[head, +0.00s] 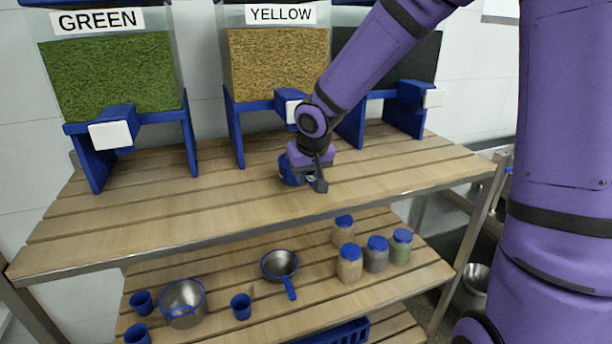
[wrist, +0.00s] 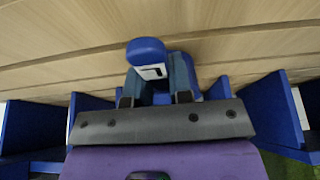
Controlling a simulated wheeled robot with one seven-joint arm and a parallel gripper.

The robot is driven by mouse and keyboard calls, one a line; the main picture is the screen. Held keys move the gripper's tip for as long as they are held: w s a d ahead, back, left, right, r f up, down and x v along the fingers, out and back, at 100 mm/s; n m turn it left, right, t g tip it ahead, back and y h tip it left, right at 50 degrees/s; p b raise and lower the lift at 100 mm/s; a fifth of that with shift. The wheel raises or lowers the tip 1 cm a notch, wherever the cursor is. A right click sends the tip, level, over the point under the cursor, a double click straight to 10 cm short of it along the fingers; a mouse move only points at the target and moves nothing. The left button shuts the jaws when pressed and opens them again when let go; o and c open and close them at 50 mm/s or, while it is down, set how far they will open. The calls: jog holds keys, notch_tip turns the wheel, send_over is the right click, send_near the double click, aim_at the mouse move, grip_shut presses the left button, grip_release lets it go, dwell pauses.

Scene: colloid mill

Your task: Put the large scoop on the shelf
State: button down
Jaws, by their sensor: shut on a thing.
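My gripper (head: 312,180) is low over the upper slatted shelf, in front of the yellow dispenser. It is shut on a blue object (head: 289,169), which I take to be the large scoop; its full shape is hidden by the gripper. In the wrist view the same blue object (wrist: 148,52) sits between the fingers (wrist: 158,92), with a rounded blue end and a small white patch outlined dark. It is at or just above the boards; I cannot tell whether it touches them. The upper shelf (head: 190,208) is otherwise bare wood in front of the dispensers.
The green dispenser (head: 110,80), the yellow dispenser (head: 278,65) and a dark-filled dispenser (head: 405,60) line the back. The lower shelf (head: 225,275) holds a metal pot (head: 183,300), a blue-handled pan (head: 280,265), several blue cups (head: 241,307) and several blue-lidded jars (head: 349,265).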

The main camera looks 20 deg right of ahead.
jog(key=shift+f, duration=0.2)
jog(key=shift+f, duration=0.1)
jog(key=c, duration=1)
grip_release()
jog(key=v, duration=1.2)
jog(key=shift+s, duration=0.1)
jog(key=shift+t, duration=0.4)
jog(key=s+d+r, duration=0.1)
jog(key=s+d, duration=0.1)
jog(key=s, duration=0.6)
jog(key=s+d+r, duration=0.2)
jog(key=s, duration=0.6)
jog(key=s+d+r, duration=0.2)
jog(key=s+d, duration=0.1)
jog(key=s, duration=0.5)
jog(key=shift+s+r, duration=0.2)
jog(key=shift+s, duration=0.15)
